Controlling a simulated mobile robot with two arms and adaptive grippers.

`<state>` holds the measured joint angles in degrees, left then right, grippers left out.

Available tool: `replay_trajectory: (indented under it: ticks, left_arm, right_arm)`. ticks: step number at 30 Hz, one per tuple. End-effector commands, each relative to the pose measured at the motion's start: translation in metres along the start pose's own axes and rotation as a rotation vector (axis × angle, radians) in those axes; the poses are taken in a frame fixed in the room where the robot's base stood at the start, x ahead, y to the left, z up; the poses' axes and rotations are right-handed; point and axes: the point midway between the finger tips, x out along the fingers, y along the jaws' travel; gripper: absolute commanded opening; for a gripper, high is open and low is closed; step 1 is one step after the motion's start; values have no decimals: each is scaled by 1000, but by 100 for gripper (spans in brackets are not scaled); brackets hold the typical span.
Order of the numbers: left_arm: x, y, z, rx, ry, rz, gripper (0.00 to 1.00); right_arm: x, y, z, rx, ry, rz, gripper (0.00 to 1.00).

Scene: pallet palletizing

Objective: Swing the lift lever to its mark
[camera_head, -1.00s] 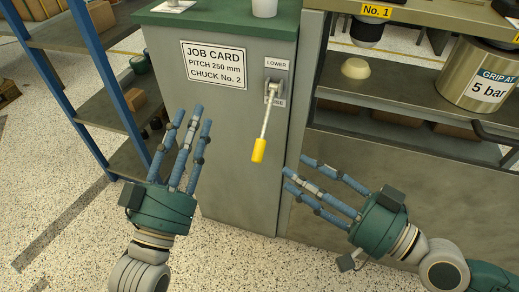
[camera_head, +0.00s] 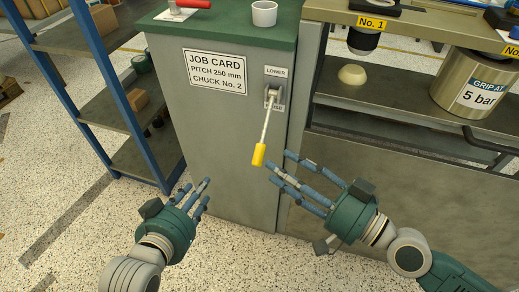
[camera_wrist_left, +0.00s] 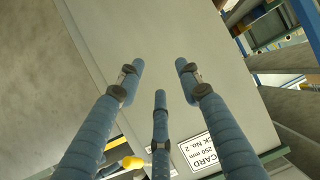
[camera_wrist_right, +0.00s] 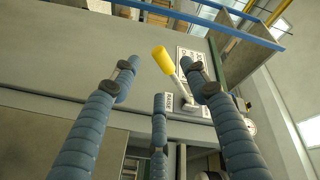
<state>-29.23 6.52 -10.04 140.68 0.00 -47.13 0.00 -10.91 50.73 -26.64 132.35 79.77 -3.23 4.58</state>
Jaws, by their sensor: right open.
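The lift lever (camera_head: 265,127) hangs from a pivot on the front of the grey cabinet, its yellow grip (camera_head: 259,155) pointing down and slightly left. A LOWER label (camera_head: 276,71) sits above the pivot; the label below it is partly covered by the lever. My right gripper (camera_head: 283,170) is open and empty, its fingertips just right of and below the yellow grip, with no clear contact. The yellow grip also shows in the right wrist view (camera_wrist_right: 163,60), beyond the spread fingers. My left gripper (camera_head: 200,193) is open and empty, low before the cabinet's left side.
The grey cabinet (camera_head: 225,150) carries a job card (camera_head: 214,72) reading pitch 250 mm, chuck No. 2. A white cup (camera_head: 264,14) stands on its green top. A blue-framed shelf (camera_head: 110,90) is at left, a bench with a 5 bar cylinder (camera_head: 470,85) at right.

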Motion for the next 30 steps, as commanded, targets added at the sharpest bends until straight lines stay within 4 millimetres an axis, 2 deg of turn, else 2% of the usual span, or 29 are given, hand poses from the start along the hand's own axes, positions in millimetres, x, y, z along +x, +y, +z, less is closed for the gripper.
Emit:
replay_trajectory:
  ticks: [8,18,24,30]
  left_arm:
    - [-18,-8,56,-2,-245,-15,36]
    - [-57,-14,119,-9,-532,-31,36]
    - [-85,-18,148,-14,-682,-39,36]
    - [-104,-19,164,-17,-775,-44,36]
  right_arm:
    - [15,-2,-1,2,-1,-1,45]
    - [38,-2,-2,0,1,-1,45]
    - [54,-2,-1,0,1,-1,45]
    - [66,-1,0,1,-1,0,45]
